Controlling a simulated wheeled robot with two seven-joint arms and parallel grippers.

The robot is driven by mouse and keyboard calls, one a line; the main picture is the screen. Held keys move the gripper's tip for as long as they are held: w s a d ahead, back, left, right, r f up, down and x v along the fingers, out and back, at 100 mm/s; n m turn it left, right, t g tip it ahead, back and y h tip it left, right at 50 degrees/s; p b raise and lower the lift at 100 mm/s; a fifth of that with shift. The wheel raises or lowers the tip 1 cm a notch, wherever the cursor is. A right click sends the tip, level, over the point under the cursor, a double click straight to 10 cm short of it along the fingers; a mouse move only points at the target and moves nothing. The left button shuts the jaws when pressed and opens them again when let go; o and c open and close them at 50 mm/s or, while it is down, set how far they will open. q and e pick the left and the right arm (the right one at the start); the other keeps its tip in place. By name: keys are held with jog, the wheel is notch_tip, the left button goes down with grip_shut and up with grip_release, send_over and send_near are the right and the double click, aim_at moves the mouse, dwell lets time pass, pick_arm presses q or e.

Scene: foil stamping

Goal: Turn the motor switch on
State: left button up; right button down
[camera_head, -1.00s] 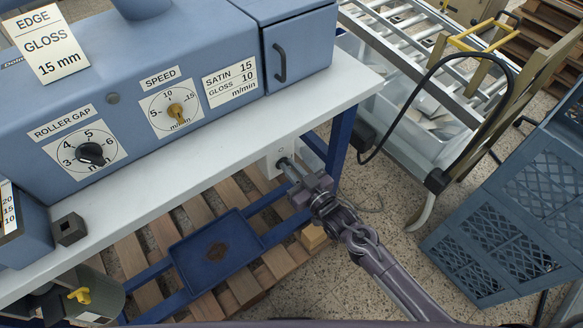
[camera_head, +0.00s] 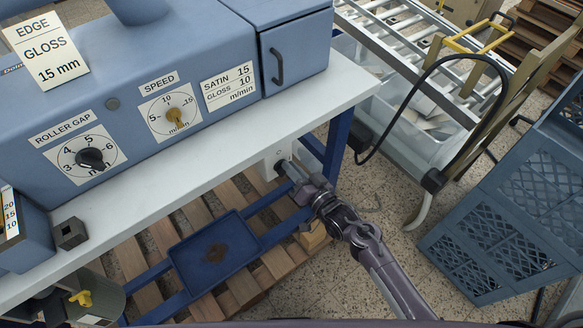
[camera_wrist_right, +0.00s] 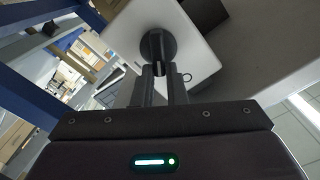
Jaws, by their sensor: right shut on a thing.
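The motor switch is a pale box (camera_head: 272,160) under the front edge of the white table, near its right leg. In the right wrist view the box (camera_wrist_right: 201,62) carries a round dark knob (camera_wrist_right: 157,42). My right gripper (camera_head: 283,167) reaches up to it from the lower right. In the right wrist view its two fingers (camera_wrist_right: 160,74) are closed in on the knob's grip, which they partly hide. The knob's markings cannot be read. My left gripper is not in view.
The blue machine has a speed dial (camera_head: 175,115) and a roller gap dial (camera_head: 90,158). A blue tray (camera_head: 185,266) lies below the white tabletop (camera_head: 215,150). A blue table leg (camera_head: 338,140) stands close to my right gripper. Blue crates (camera_head: 500,225) stand at right.

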jog(key=m, duration=0.3)
jog(key=f+m+p, duration=0.1)
jog(key=m, duration=0.6)
jog(key=shift+w+d+f+p, duration=0.2)
jog(key=shift+d+f+p, duration=0.1)
jog(key=shift+f+p, duration=0.1)
jog(key=shift+m, duration=0.4)
jog(key=c, duration=1.5)
grip_release()
jog(key=shift+o, duration=0.2)
jog(key=shift+d, duration=0.1)
jog(key=v, duration=0.7)
jog(key=shift+s+d, duration=0.2)
jog(key=shift+s, duration=0.1)
